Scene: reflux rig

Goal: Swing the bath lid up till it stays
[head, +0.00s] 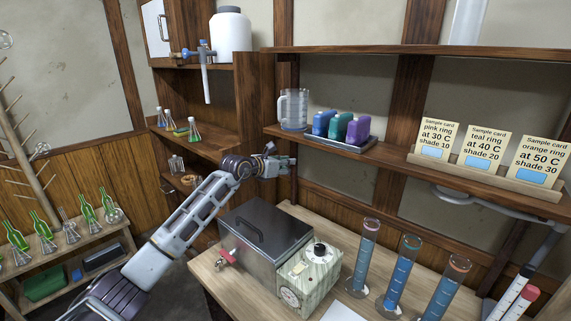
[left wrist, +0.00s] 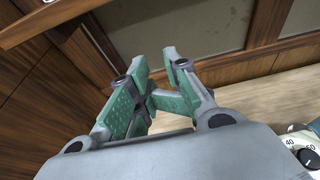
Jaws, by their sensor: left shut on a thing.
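The bath (head: 233,254) is a grey metal box on the wooden bench. Its dark lid (head: 280,228) lies flat on top, with a bar handle (head: 240,229) along its left part. My left gripper (head: 286,166) is above and behind the lid, visibly apart from the handle, near the shelf's upright. My right gripper is not in view.
Tall blue-filled cylinders (head: 403,275) stand further right. A shelf above holds a jug (head: 293,110), coloured bottles (head: 340,127) and sample cards (head: 485,147). A red tap (head: 228,257) sticks out at the bath's front.

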